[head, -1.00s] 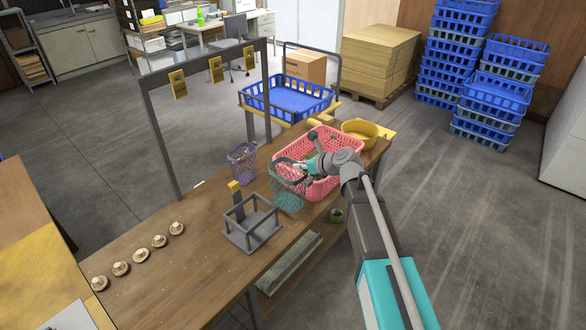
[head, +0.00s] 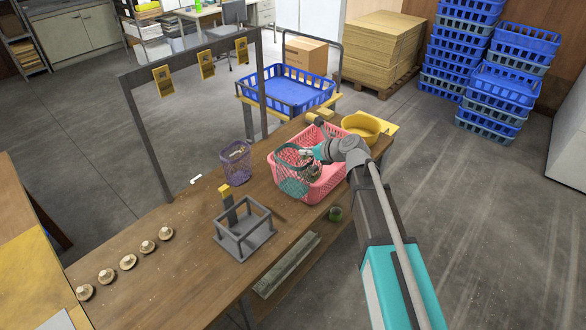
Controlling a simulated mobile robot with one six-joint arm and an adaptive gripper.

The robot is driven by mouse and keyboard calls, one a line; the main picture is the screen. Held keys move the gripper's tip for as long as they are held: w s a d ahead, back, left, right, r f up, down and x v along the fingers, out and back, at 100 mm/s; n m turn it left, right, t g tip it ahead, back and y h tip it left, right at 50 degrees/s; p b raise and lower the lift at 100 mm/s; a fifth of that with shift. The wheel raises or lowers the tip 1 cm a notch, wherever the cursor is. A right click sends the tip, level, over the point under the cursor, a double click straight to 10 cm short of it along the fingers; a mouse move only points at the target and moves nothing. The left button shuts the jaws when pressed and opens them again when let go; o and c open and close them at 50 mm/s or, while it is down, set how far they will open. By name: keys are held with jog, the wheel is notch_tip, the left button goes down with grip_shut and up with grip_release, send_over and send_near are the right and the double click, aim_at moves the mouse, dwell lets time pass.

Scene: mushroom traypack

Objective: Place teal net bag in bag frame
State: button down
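The teal net bag (head: 291,182) hangs upright from my gripper (head: 309,156), in front of the pink basket's near left side. My gripper appears shut on the bag's rim; the fingertips are small and partly hidden. The bag's bottom appears raised above the table. The bag frame (head: 244,248), a grey open cage on a flat base, stands on the wooden table to the lower left of the bag. Its inside looks empty. A grey post with a yellow top (head: 225,191) stands at its back left corner.
The pink basket (head: 330,190) is behind the bag. Several mushrooms (head: 128,262) lie in a row at the left. A yellow bowl (head: 361,124) is behind.

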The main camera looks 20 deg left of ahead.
aim_at(286, 151)
jog(key=shift+a, duration=0.25)
jog(key=b+x, duration=0.1)
jog(key=x, duration=0.2)
jog(key=b+x, duration=0.2)
jog(key=x, duration=0.1)
jog(key=b+x, duration=0.1)
jog(key=x, duration=0.3)
jog(key=shift+s+a+r, duration=0.2)
jog(key=shift+s+a, duration=0.15)
jog(key=w+a+f+b, duration=0.1)
jog(key=a+f+b, duration=0.3)
jog(key=b, duration=0.1)
jog(key=shift+f, duration=0.45)
jog(key=shift+w+a+f+b, duration=0.1)
jog(key=shift+a+f+b, duration=0.05)
jog(key=shift+f+b, duration=0.85)
jog(key=shift+w+a+f+b, duration=0.1)
jog(key=shift+a+f+b, duration=0.1)
jog(key=shift+f+b, duration=0.8)
